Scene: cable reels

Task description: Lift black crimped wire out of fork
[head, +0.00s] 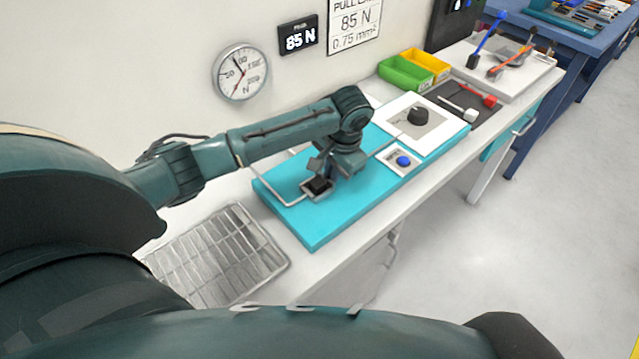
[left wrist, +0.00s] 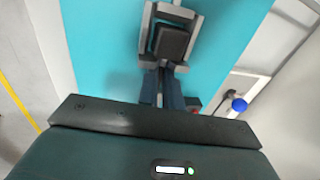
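A grey metal fork (head: 305,188) stands on the turquoise board, with a black block (head: 319,184) seated in it. In the left wrist view the fork (left wrist: 146,40) surrounds the black block (left wrist: 171,43) on its sides. This block seems to be the end of the black crimped wire; the wire itself is hard to make out. My left gripper (head: 335,170) is low over the board, right beside the fork. In the left wrist view its fingers (left wrist: 163,88) point at the fork's near side, close together. Whether they grip the wire is unclear. My right gripper is out of view.
The turquoise board (head: 312,232) also carries a blue button (head: 403,161) and a white plate with a black knob (head: 418,116). A wire rack (head: 215,255) lies at the left. Green (head: 405,73) and yellow (head: 428,62) bins stand behind. A gauge (head: 240,73) hangs on the wall.

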